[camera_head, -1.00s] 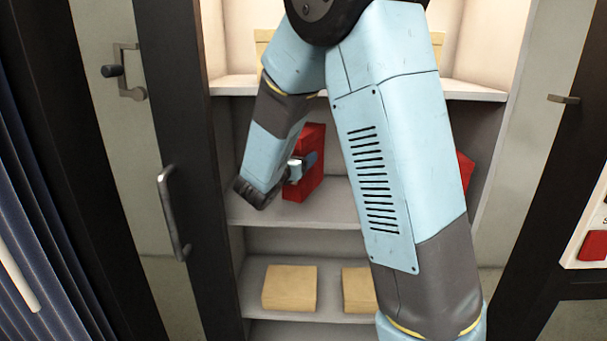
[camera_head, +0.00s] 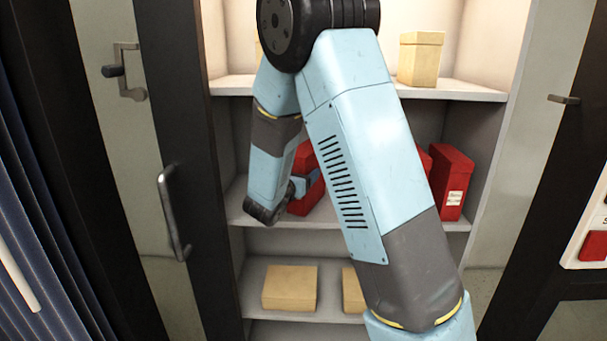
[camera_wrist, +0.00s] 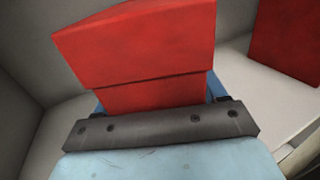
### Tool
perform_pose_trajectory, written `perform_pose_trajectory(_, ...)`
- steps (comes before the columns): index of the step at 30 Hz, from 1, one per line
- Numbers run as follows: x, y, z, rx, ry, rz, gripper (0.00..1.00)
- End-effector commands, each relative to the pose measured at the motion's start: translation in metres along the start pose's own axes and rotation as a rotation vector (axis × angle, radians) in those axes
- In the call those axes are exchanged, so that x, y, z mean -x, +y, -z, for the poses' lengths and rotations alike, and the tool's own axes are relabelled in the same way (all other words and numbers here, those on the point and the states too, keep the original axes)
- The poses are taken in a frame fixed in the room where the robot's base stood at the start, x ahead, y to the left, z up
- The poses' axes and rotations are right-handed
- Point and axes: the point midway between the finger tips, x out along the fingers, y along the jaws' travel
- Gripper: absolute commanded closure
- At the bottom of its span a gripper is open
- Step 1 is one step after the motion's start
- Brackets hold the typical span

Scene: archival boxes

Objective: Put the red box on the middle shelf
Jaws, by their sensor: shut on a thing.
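A red box (camera_head: 304,187) is at the middle shelf (camera_head: 240,217), partly hidden behind my arm in the head view. My gripper (camera_head: 304,187) is shut on this box at its near side. In the wrist view the red box (camera_wrist: 145,45) fills the upper middle, with its wider lid above the gripper's dark bar. My fingertips are mostly hidden behind that bar and the box. The box appears slightly tilted in the head view. I cannot tell whether its bottom touches the shelf.
Another red box (camera_head: 451,182) with a white label stands at the right of the middle shelf, with a further red piece partly hidden beside it. A tan box (camera_head: 420,59) stands on the upper shelf. Tan boxes (camera_head: 290,288) lie below. Cabinet side walls bound the shelf.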

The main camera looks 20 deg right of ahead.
Motion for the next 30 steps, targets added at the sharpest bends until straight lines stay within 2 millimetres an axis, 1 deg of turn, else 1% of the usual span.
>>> perform_pose_trajectory(1, 0.000, 0.000, 0.001, 0.000, -0.001, 0.000, 0.78)
perform_pose_trajectory(2, 0.000, 0.000, 0.001, 0.000, 0.000, 0.000, 0.28)
perform_pose_trajectory(9, 0.000, 0.000, 0.001, 0.000, 0.000, 0.000, 0.05)
perform_pose_trajectory(18, 0.000, 0.000, -0.001, -0.001, 0.000, 0.001, 0.04)
perform_pose_trajectory(20, 0.004, 0.000, -0.001, 0.000, 0.000, 0.000, 0.04)
perform_pose_trajectory(23, 0.016, 0.001, -0.001, 0.000, 0.000, -0.002, 0.04)
perform_pose_trajectory(26, 0.033, 0.000, -0.001, 0.000, 0.001, -0.002, 0.04)
perform_pose_trajectory(30, 0.061, 0.000, -0.001, 0.001, 0.000, -0.003, 0.04)
